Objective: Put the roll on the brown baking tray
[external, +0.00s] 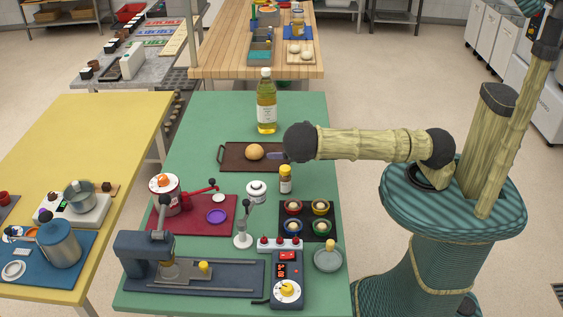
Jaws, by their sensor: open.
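The round golden-brown roll (255,151) sits on the brown baking tray (236,163), near its middle as seen here. The tray lies flat on the green table, with a dark handle at its left end. My gripper (274,155) is just right of the roll, low over the right part of the tray. It is open, with its small purplish fingers pointing toward the roll. I cannot tell whether they touch it. My dark wrist joint hides the tray's right end.
An oil bottle (266,104) stands behind the tray. A spice jar (285,180) stands in front, below my wrist. A red mat (194,228) with a red machine and a dark tray of small bowls (308,238) lie nearer. The table behind the tray is mostly clear.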

